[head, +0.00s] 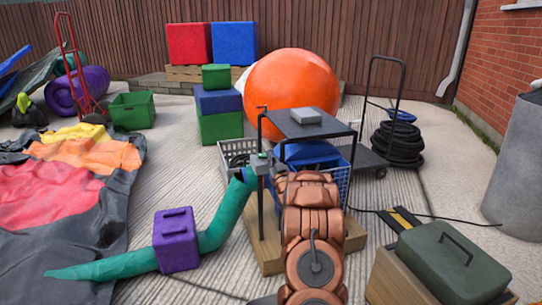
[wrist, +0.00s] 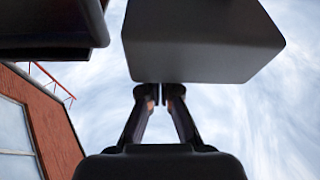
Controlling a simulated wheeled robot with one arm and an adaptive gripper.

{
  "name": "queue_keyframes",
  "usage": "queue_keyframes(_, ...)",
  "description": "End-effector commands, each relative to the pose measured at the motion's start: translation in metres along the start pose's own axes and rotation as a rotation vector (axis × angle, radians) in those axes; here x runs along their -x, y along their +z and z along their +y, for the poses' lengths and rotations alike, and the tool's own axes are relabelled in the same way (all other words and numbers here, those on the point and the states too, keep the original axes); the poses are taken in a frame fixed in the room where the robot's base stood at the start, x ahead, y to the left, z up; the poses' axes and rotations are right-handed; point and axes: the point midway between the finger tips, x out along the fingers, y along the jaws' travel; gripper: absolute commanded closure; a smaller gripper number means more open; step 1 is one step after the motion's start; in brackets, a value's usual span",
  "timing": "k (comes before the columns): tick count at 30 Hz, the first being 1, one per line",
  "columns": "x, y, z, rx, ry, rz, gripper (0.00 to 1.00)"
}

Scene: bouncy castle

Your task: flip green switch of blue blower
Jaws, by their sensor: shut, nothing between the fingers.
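A blue rounded body (head: 308,153), seemingly the blue blower, shows beneath the top of a black metal stand (head: 305,125); my arm hides much of it. A teal hose (head: 230,208) runs up to a small grey-green box (head: 260,163) at the stand's left side. I cannot make out the green switch. My gripper (wrist: 163,92) is shut and empty in the wrist view. Its fingertips appear just below the edge of a dark grey block (wrist: 200,45); I cannot tell whether they touch. In the head view my arm reaches the stand, but the fingertips are not clear.
A grey block (head: 306,116) lies on the stand's top. A purple block (head: 176,240) sits over the hose. A green toolbox (head: 452,263) stands front right.

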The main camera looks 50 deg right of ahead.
Motion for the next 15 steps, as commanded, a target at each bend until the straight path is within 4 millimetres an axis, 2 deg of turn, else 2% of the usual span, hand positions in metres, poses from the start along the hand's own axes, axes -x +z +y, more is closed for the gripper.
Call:
queue_keyframes(5,-0.004,-0.01,0.001,0.001,-0.001,0.001,1.0)
queue_keyframes(12,-0.018,-0.044,0.005,-0.002,-0.006,0.002,1.0)
queue_keyframes(15,-0.005,-0.039,0.004,-0.003,-0.007,0.0,1.0)
